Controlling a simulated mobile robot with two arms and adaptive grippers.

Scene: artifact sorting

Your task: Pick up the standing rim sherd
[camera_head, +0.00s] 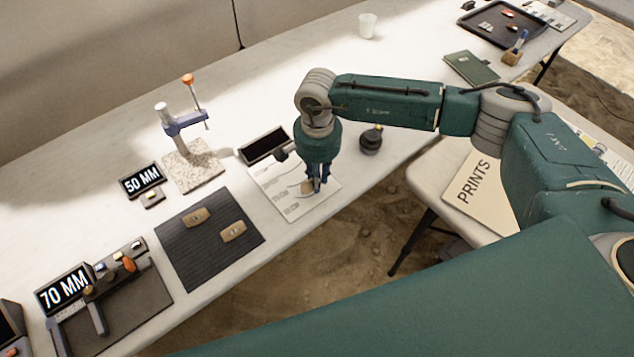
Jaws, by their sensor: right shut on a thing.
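My right gripper (316,188) points straight down over a white printed sheet or board (290,204) near the table's front edge. It is shut on a small tan sherd (307,187), seen just at the left of the fingertips. The fingers hide part of the sherd. I cannot tell whether its lower edge touches the board. My left gripper is not in view.
A dark ribbed mat (185,265) with two tan pieces lies left of the board. A stand on a speckled base (190,168), displays reading 50 MM and 70 MM, and a dark round weight (371,140) are around. A white cup (367,25) stands farther back.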

